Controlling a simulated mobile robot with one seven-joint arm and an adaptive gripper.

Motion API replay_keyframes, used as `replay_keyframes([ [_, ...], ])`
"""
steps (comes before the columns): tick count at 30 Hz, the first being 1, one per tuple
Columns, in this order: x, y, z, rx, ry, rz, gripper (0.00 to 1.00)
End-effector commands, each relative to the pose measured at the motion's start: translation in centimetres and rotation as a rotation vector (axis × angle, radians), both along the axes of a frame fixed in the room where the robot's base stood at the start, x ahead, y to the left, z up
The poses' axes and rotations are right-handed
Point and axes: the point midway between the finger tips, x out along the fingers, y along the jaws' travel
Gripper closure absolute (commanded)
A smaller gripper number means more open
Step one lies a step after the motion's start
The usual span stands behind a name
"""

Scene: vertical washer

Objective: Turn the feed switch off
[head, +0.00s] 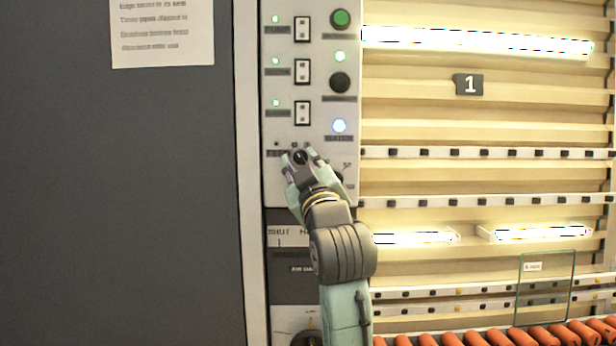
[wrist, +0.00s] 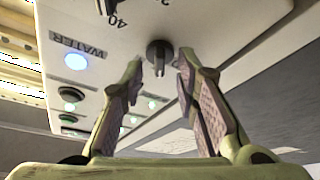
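The feed switch, a small dark rotary knob (head: 299,157), sits low on the pale control panel (head: 312,130). In the wrist view the knob (wrist: 159,54) shows between my fingertips, with its grip bar pointing roughly down the picture. My gripper (head: 302,160) is open in front of it, one finger on each side. In the wrist view my gripper (wrist: 160,72) shows gaps between both fingers and the knob. The label beside the knob is partly hidden by my gripper. A small lamp (head: 276,144) above this label is dark.
Several rocker switches (head: 302,71) with green lamps stand above. A lit blue button (head: 339,126), labelled WATER in the wrist view, is up and right. A numbered dial (head: 340,178) is partly hidden behind my gripper. The lit washer with orange rollers (head: 540,336) is at right.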

Motion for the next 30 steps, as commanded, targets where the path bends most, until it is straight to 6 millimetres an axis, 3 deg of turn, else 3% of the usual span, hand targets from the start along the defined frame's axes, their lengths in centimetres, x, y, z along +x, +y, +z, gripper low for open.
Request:
replay_keyframes([
  [15, -9.0, -1.9, -3.2, -0.001, -0.002, -0.001, 0.72],
  [21, -10.2, -2.2, -3.6, -0.001, 0.0, 0.0, 0.72],
  [30, -10.3, -2.0, -3.7, 0.001, -0.002, 0.003, 0.72],
])
